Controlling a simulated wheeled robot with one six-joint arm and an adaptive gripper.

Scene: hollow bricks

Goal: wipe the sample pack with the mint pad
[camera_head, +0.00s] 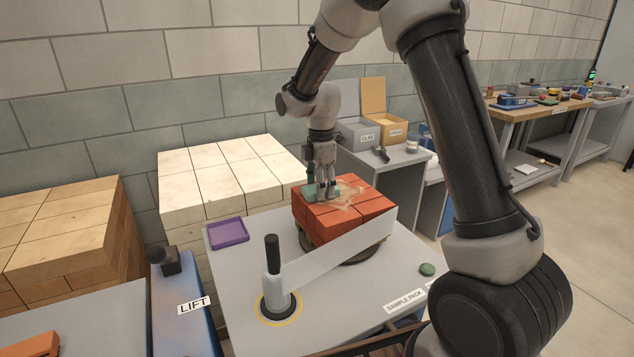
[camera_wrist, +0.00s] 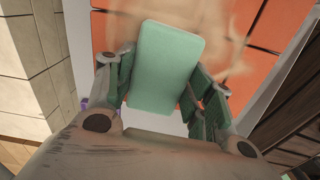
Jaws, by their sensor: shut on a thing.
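The sample pack (camera_head: 318,232) is a block of orange-red bricks on a round dark base on the grey table. Its top has a pale, dusty smear (camera_head: 350,192), which also shows in the wrist view (camera_wrist: 232,40). My gripper (camera_head: 321,190) is over the left part of the pack's top, pointing down. It is shut on the mint pad (camera_wrist: 166,66), a pale green rounded rectangle between the fingers. The pad (camera_head: 311,192) appears at or just above the brick top; contact cannot be told. A translucent strip runs along the pack's front side.
A wrap roll with a black handle (camera_head: 272,262) stands at the table's front left, joined to the strip. A purple tray (camera_head: 228,233) lies at the back left, a green round button (camera_head: 427,269) at the right. Cream and tan brick stacks stand behind and left.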

